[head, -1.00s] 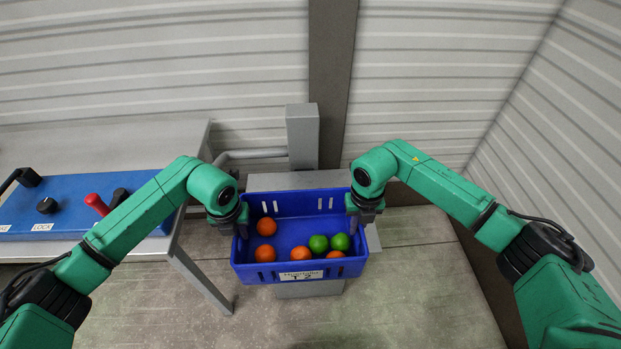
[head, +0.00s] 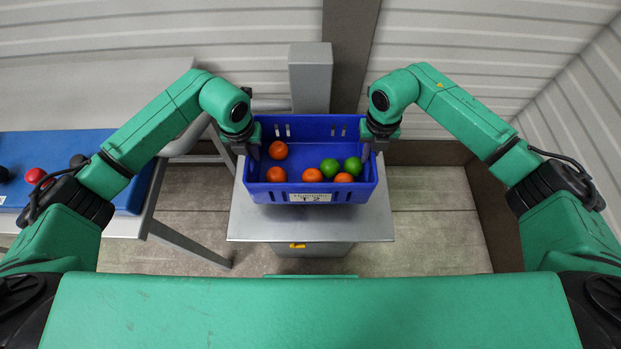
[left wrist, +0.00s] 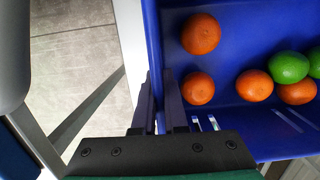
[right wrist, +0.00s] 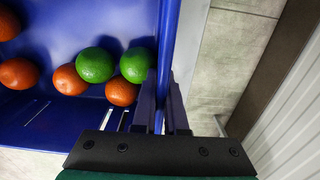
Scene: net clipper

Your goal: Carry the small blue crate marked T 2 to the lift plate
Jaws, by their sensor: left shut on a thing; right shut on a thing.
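The blue crate (head: 313,197), with a label reading T 2 on its near wall, is level over the grey lift plate (head: 310,227). I cannot tell whether its base touches the plate. Several orange and green fruits lie inside. My left gripper (head: 254,151) is shut on the crate's left side wall, and my right gripper (head: 367,150) on its right side wall. In the left wrist view the fingers (left wrist: 161,105) straddle the wall; in the right wrist view the fingers (right wrist: 165,105) do the same. The crate's underside is hidden.
A grey post (head: 311,78) stands behind the crate. A table with a blue panel (head: 90,150) and a red knob (head: 36,176) is at the left. Ribbed walls close off the back and right. Bare floor (head: 440,225) lies right of the plate.

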